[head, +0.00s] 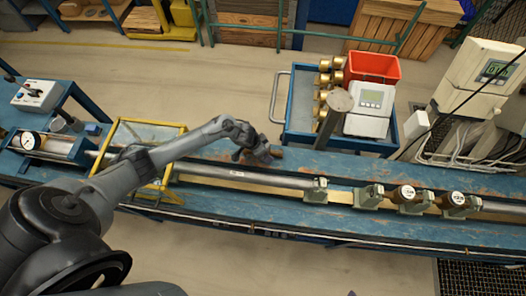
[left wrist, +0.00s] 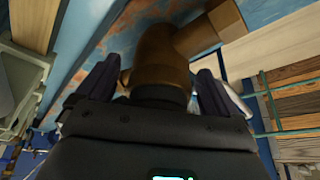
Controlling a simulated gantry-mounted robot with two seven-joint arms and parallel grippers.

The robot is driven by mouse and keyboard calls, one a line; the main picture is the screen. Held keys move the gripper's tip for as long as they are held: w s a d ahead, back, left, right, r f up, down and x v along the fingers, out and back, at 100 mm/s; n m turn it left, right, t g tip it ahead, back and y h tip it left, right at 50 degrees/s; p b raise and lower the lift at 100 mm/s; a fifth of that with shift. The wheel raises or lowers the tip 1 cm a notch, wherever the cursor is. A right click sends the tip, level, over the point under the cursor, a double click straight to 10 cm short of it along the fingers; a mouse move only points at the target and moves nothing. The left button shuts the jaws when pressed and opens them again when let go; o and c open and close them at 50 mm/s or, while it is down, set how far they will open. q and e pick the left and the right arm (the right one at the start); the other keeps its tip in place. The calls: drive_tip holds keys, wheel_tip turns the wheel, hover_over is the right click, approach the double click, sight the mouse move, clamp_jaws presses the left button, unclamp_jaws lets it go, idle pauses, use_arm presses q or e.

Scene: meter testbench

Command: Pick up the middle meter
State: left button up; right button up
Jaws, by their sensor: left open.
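My left gripper (head: 263,154) is over the back part of the blue bench, left of the clamp line's centre. In the left wrist view its two fingers (left wrist: 158,82) stand apart, one on each side of a brown-bronze meter body (left wrist: 165,55) with a side pipe stub. Whether they touch it is not clear. In the head view only a small brown part of this meter (head: 277,153) shows past the gripper. Two other brown meters with white dials, one (head: 404,194) and one (head: 457,199), sit in the line at right. My right gripper is not in view.
A silver pipe (head: 245,175) runs along the bench to the clamps. A yellow frame (head: 120,146) stands at left.

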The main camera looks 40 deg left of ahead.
use_arm(q)
drive_tip(key=shift+r, duration=0.1)
drive_tip(key=c, duration=1.7)
drive_tip(key=shift+c, duration=0.2)
drive_tip(key=shift+r, duration=0.1)
